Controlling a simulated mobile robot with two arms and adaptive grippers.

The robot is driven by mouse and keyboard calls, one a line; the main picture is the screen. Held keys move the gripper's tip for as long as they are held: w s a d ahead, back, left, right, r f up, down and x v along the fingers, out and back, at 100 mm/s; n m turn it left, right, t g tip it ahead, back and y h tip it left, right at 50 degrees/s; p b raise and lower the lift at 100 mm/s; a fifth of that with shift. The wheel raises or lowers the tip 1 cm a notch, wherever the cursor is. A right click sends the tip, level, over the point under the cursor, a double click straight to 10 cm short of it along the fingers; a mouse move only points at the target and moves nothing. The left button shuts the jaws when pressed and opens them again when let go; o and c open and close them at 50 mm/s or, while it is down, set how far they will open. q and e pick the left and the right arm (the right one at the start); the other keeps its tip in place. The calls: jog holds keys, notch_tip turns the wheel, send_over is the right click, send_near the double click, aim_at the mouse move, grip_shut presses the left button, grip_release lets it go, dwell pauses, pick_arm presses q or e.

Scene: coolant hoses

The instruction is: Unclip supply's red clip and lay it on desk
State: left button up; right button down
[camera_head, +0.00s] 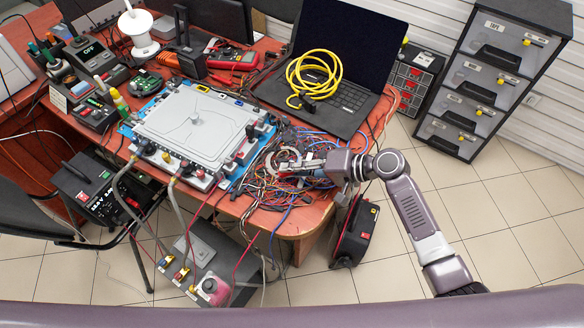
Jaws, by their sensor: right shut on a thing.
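My right gripper (289,165) reaches in from the right over the tangle of coloured wires at the desk's right part. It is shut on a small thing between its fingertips. A little red shows there, so it looks like the red clip, but it is too small to make out clearly. I cannot tell whether it touches the wires below. The supply (104,188) is a black box with a lit red display, below the desk's left part. The desk (228,206) has a reddish-brown top. My left gripper is not in view.
A grey plate (196,124) on a blue-edged base fills the middle of the desk. Behind the gripper is an open laptop (345,100) with a yellow cable coil (313,75). Loose wires (270,190) crowd the desk corner. A small bare strip lies along the front edge.

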jog(key=shift+f, duration=0.3)
jog(key=c, duration=1.9)
grip_release()
jog(key=v, duration=1.2)
